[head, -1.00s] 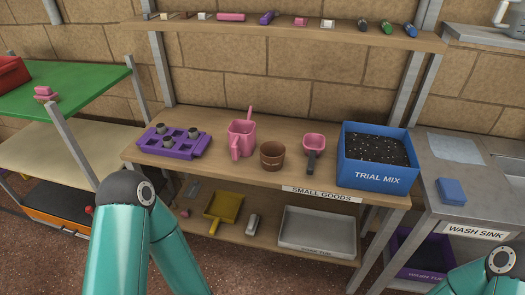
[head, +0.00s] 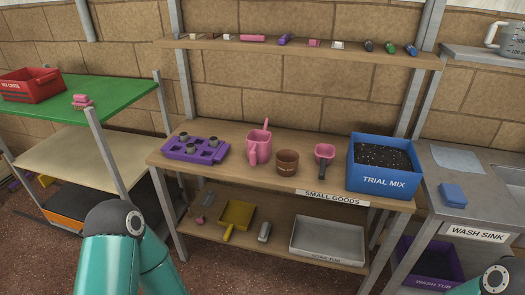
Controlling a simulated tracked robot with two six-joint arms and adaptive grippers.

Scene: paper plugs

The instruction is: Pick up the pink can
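The pink can (head: 259,150) looks like a small watering can or jug and stands upright on the wooden middle shelf (head: 225,173). It is between a purple plug tray (head: 196,149) on its left and a brown pot (head: 287,162) on its right. Something pink, a handle or spout, sticks up at its back. Neither of my grippers is in view. Only teal links of my arms show at the bottom left and bottom right, well in front of the shelf.
A pink scoop (head: 325,155) and a blue TRIAL MIX box (head: 383,168) stand right of the pot. An upper shelf (head: 300,45) holds several small items. Below are a yellow dustpan (head: 236,215) and a grey tray (head: 329,242). A green-topped table (head: 130,102) is at left, the wash sink bench at right.

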